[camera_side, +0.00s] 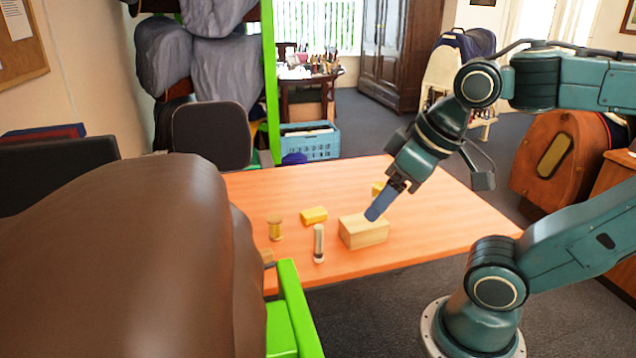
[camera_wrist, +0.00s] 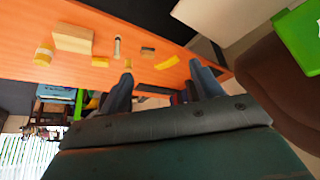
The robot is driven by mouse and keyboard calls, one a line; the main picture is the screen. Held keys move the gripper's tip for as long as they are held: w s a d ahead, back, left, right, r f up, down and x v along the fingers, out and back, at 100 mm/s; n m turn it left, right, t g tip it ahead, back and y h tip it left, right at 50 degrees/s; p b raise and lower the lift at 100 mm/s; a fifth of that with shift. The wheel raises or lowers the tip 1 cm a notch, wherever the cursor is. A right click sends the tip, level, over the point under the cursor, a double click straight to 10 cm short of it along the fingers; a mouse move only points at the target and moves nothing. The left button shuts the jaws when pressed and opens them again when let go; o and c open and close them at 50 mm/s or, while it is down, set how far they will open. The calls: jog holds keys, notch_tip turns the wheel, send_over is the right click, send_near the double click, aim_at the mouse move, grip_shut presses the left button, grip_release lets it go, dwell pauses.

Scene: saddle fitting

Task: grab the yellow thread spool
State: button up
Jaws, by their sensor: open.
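My gripper (camera_side: 375,212) is in the air over the right part of the table, by the wooden block, well to the right of the spool. In the wrist view my gripper (camera_wrist: 161,70) has its two fingers wide apart with nothing between them.
On the table (camera_side: 440,215) are a wooden block (camera_side: 363,232), a yellow block (camera_side: 314,215), a pale slim cylinder (camera_side: 318,243) and a yellow piece (camera_side: 377,188) behind the wooden block. A brown saddle (camera_side: 130,260) on a green stand (camera_side: 290,310) fills the left foreground.

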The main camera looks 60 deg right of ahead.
jog(key=g, duration=0.1)
send_over(274, 218)
jog(key=s, duration=0.5)
notch_tip(274, 218, down, 20)
jog(key=shift+s+d+n, duration=0.15)
jog(key=shift+d+n, duration=0.05)
jog(key=shift+n, duration=0.2)
jog(key=shift+f, duration=0.1)
jog(key=shift+x, duration=4.25)
